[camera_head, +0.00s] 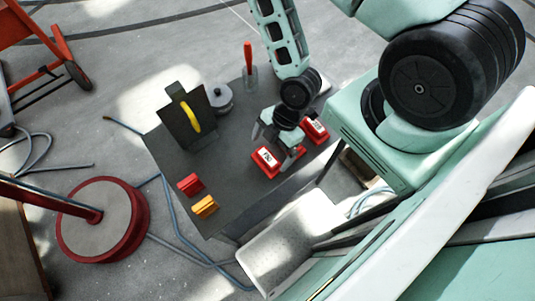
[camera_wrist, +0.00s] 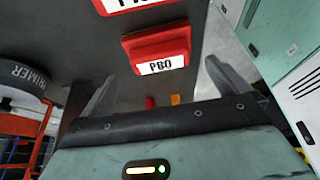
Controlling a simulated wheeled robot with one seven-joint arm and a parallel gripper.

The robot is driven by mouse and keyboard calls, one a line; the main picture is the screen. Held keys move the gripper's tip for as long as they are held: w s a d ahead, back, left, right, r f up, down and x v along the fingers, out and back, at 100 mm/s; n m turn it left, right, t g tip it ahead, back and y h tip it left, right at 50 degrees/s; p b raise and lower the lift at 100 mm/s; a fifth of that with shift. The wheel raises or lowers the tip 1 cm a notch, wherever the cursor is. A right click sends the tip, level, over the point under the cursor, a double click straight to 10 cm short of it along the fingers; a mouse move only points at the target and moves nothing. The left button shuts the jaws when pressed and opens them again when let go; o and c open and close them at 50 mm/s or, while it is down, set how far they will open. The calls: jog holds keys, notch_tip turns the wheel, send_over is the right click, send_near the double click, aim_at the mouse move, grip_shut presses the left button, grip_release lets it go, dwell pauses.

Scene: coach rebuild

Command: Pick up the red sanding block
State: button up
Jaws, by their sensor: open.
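A small red block (camera_head: 190,184), which looks like the red sanding block, lies near the front left edge of the dark table (camera_head: 222,205). In the wrist view a small red shape (camera_wrist: 150,102) shows far beyond the fingers. My gripper (camera_head: 279,145) is open at the right part of the table, beside the red labelled boxes and well apart from the small red block. In the wrist view my open fingers (camera_wrist: 160,80) have nothing between them that I can see held. A red box labelled P80 (camera_head: 266,160) is close to the gripper and also shows in the wrist view (camera_wrist: 157,47).
An orange block (camera_head: 205,207) lies just beside the small red one. A second red labelled box (camera_head: 315,130) is at the right. A dark holder with a yellow handle (camera_head: 192,116), a grey tin (camera_head: 220,98) and a red-handled tool (camera_head: 248,60) stand farther back. The table's middle is clear.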

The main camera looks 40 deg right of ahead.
aim_at(269, 156)
jog(key=shift+d+b+x, duration=0.15)
jog(key=shift+b+x, duration=0.85)
jog(key=shift+x, duration=0.35)
jog(key=shift+d+b+x, duration=0.15)
jog(key=shift+b+x, duration=0.85)
jog(key=shift+x, duration=0.3)
jog(key=c, duration=0.9)
notch_tip(269, 156, up, 10)
jog(key=p, duration=0.9)
jog(key=o, duration=0.5)
jog(key=c, duration=0.3)
